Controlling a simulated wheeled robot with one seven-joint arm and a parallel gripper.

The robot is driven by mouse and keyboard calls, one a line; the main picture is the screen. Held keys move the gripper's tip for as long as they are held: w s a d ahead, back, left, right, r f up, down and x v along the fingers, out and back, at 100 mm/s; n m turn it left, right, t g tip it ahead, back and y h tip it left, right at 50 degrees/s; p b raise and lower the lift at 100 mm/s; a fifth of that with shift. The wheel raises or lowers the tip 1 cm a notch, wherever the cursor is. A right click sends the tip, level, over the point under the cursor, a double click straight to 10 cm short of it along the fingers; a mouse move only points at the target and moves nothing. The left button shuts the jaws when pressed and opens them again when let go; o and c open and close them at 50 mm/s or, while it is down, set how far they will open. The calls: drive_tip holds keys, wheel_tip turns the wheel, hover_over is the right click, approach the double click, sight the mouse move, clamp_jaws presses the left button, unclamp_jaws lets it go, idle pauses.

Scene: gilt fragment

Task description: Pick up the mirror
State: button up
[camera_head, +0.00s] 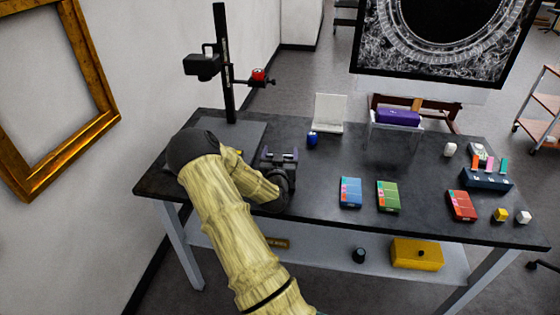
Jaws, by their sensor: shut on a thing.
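I cannot clearly make out a mirror. A pale upright panel on a small base (329,113) stands near the table's back edge and could be one, but its face looks plain. My gripper (280,156) is low over the left half of the dark table (330,165), in front of and left of that panel and apart from it. Its two purple-tipped fingers point to the back. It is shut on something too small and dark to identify. My arm hides part of the table's left side.
A black stand (226,75) rises behind my arm. A blue jar (312,138) is just right of my gripper. Blue (350,192), green (388,196) and red (461,206) boxes lie to the right. A purple case (397,116) is at the back. A gilt frame (100,125) hangs left.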

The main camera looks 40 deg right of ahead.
wheel_tip(320, 180, up, 10)
drive_tip(key=shift+f+b, duration=0.2)
drive_tip(key=shift+b, duration=0.2)
